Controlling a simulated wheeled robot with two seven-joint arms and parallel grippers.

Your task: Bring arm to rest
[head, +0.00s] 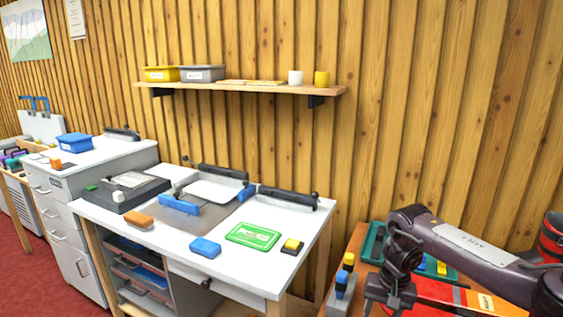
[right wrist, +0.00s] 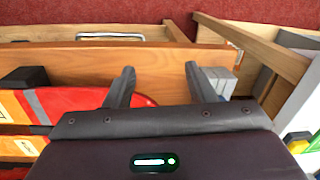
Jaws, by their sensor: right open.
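My right arm (head: 465,250) comes in from the right in the head view, over the wooden side table. My right gripper (head: 385,298) hangs at the arm's end, low in the picture beside the table's left part. In the right wrist view the two fingers of the right gripper (right wrist: 162,82) stand wide apart with nothing between them. Behind them are a wooden edge (right wrist: 110,60) and a red-orange item (right wrist: 60,105). My left gripper is in neither view.
A white bench (head: 170,240) with a blue block (head: 205,247), a green card (head: 253,235) and black-handled tools stands left of the arm. On the side table are a green tray (head: 374,243) and a grey-blue block (head: 341,283). A shelf (head: 240,88) hangs on the wall.

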